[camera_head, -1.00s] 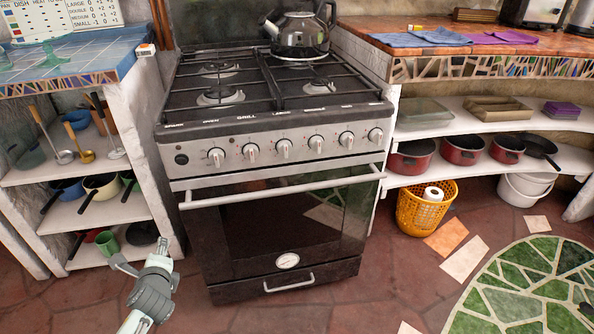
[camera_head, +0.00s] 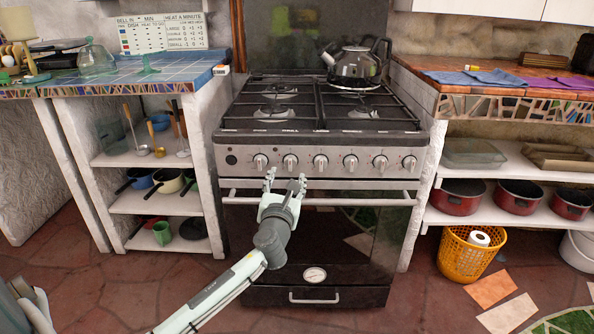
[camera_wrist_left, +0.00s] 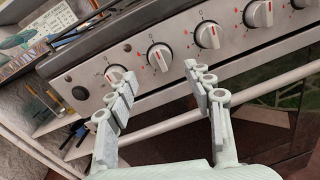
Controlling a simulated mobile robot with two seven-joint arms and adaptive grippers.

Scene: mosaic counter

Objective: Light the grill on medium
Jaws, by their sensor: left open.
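The stove (camera_head: 318,143) stands ahead with a row of several white knobs on its silver front panel. The grill knob (camera_head: 290,161) is second from the left, below the GRILL label; its grip looks upright. In the left wrist view the grill knob (camera_wrist_left: 160,57) shows beyond and between my fingertips, apart from them. The oven knob (camera_wrist_left: 115,73) is just left of it, by the left finger. My left gripper (camera_head: 286,178) is open and empty in front of the panel, just below the knobs; it also shows in the left wrist view (camera_wrist_left: 162,80). My right gripper is not in view.
The oven door handle (camera_head: 350,202) runs across below the knobs, close to my left gripper. A black kettle (camera_head: 356,64) stands on the back right of the hob. Shelves with pots flank the stove. An orange basket (camera_head: 466,258) stands on the floor at right.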

